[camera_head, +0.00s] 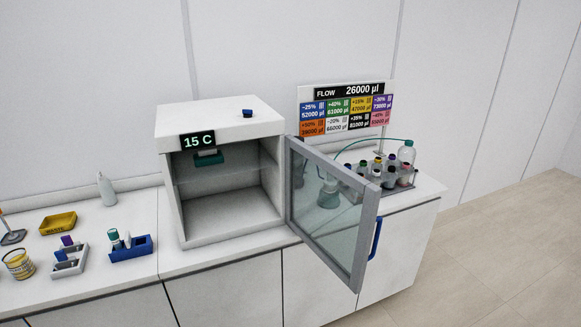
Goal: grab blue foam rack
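A blue rack (143,246) stands on the white counter just left of the open cabinet. A green-capped tube (114,239) and a white piece stand in its left part. I cannot tell from here whether the rack is foam. A small dark blue object (247,113) lies on top of the cabinet. Neither of my grippers is in view.
The cabinet (222,131) reads 15 C, with a teal item (208,158) on its shelf. Its glass door (332,213) stands open over the counter's front edge. Bottles crowd the right counter. A white holder (69,262), yellow tray (58,223) and can (19,264) stand left.

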